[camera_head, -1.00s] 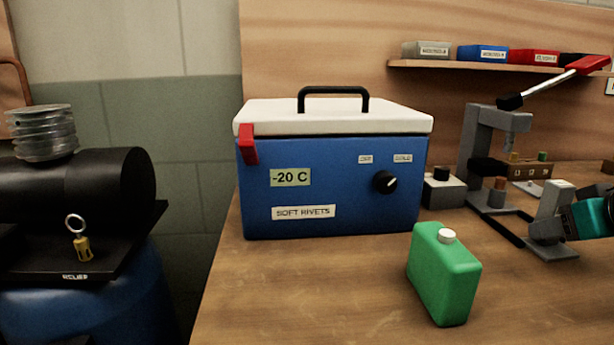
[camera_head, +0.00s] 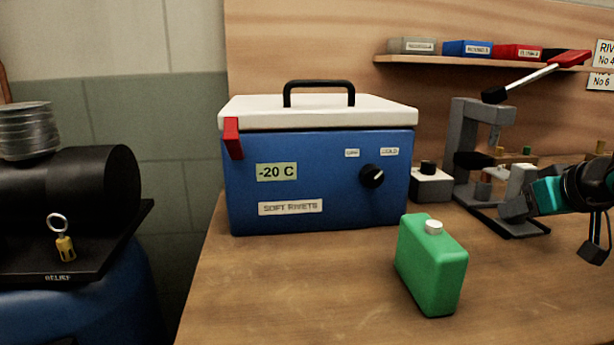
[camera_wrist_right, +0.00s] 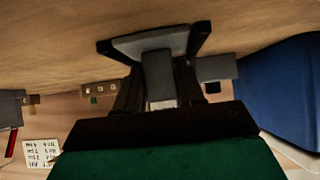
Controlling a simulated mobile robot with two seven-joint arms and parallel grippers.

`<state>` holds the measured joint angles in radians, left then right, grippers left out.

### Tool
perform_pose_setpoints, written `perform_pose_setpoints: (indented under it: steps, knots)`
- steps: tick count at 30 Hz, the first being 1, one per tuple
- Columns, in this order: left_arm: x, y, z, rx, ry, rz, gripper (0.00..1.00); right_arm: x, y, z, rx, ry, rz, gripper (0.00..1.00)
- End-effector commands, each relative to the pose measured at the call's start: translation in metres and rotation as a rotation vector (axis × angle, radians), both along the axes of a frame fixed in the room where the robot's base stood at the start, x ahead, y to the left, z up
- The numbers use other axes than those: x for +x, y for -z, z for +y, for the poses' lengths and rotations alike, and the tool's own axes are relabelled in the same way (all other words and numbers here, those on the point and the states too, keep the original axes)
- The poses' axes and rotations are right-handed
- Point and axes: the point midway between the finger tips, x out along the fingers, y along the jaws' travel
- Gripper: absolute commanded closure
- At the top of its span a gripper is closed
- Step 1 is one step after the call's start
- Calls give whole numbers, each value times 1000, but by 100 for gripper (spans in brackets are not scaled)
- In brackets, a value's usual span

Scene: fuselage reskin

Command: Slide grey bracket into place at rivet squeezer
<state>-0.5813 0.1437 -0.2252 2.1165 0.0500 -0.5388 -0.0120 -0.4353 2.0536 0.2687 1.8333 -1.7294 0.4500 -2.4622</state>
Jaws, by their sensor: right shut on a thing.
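The grey bracket (camera_head: 517,188) is an upright L-shaped piece at the right of the head view, beside the base of the rivet squeezer. My right gripper (camera_head: 527,197), with a teal body, is shut on it from the right. In the right wrist view the bracket (camera_wrist_right: 158,78) sits between the dark fingers of my right gripper (camera_wrist_right: 160,100). The rivet squeezer (camera_head: 462,130) is a grey C-shaped frame with a long red-tipped lever. The bracket partly overlaps its low base, so I cannot tell whether they touch. My left gripper is not in view.
A blue cooler (camera_head: 320,180) with a white lid stands left of the squeezer. A green bottle (camera_head: 432,265) stands on the wooden bench (camera_head: 290,290) in front. A small grey box with a black knob (camera_head: 430,184) sits between cooler and squeezer. A shelf (camera_head: 480,63) is above.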

Motion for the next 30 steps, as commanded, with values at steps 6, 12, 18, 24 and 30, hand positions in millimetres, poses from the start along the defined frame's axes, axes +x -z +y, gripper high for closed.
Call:
perform_pose_setpoints:
  steps: [6, 12, 18, 24, 30]
  knots:
    - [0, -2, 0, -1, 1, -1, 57, 9, -1, 1, 0, -1, -1, 98]
    - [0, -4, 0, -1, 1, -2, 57, 17, -1, 2, -1, -1, -1, 98]
    - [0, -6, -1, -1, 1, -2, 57, 25, -1, 3, -1, -1, 0, 98]
    - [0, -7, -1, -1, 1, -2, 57, 30, 0, 4, 1, -2, -2, 98]
    - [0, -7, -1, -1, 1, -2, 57, 31, -1, 4, 1, -2, -3, 98]
